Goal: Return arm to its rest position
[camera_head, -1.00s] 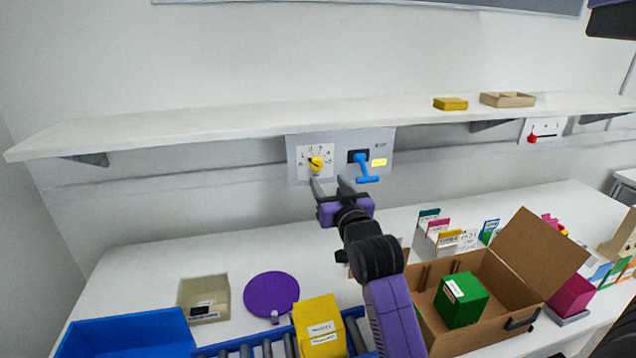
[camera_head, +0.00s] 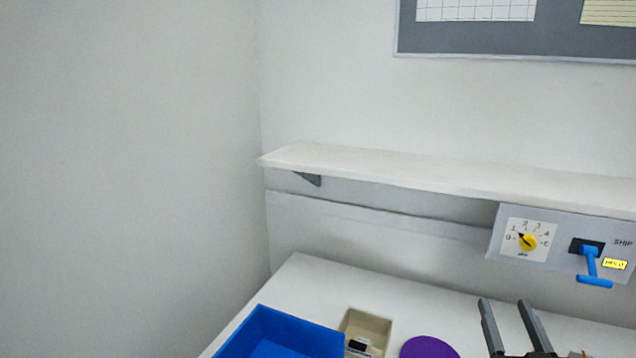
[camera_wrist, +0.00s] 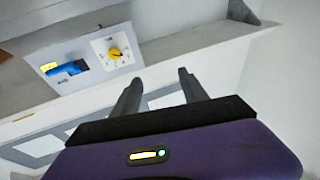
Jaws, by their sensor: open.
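My gripper (camera_head: 508,312) is open and empty at the bottom right of the head view, below the switch panel (camera_head: 556,238) and apart from it. The yellow rotary knob (camera_head: 528,241) sits on a white dial with numbers around it. A blue T-shaped lever (camera_head: 592,267) is beside it to the right. In the wrist view, my open fingers (camera_wrist: 217,55) point away from the camera, and the yellow knob (camera_wrist: 115,53) and blue lever (camera_wrist: 66,71) are at the upper left. Nothing is between the fingers.
A white wall shelf (camera_head: 430,177) runs above the panel. On the table (camera_head: 310,282) are a blue bin (camera_head: 283,333), a beige box (camera_head: 366,328) and a purple disc (camera_head: 428,347). The wall at left (camera_head: 130,180) is bare. A grey board (camera_head: 560,44) hangs above.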

